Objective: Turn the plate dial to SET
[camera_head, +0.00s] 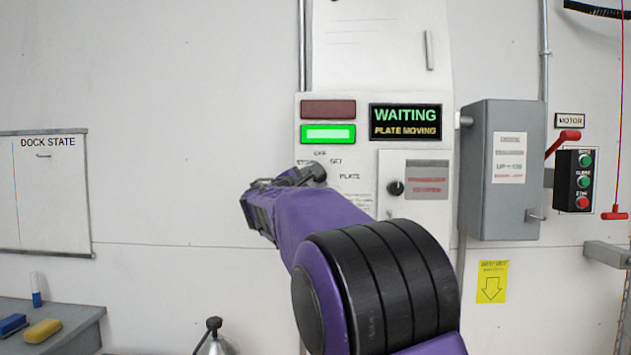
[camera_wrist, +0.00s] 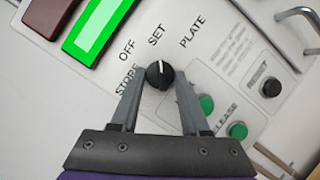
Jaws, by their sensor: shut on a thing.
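The plate dial (camera_wrist: 160,74) is a round black knob with a white pointer line, on a white panel. In the wrist view, the labels STORE, OFF and SET lie around it, with PLATE further right. The white line points up, roughly toward SET. My gripper (camera_wrist: 160,80) has one finger on each side of the dial and is shut on it. In the head view my gripper (camera_head: 296,178) is at the panel, and my arm hides part of the panel below the dial.
A display (camera_head: 405,122) reads WAITING, PLATE MOVING. The green lamp (camera_head: 328,134) is lit; the red lamp (camera_head: 328,109) is dark. Another black knob (camera_head: 396,188) is to the right.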

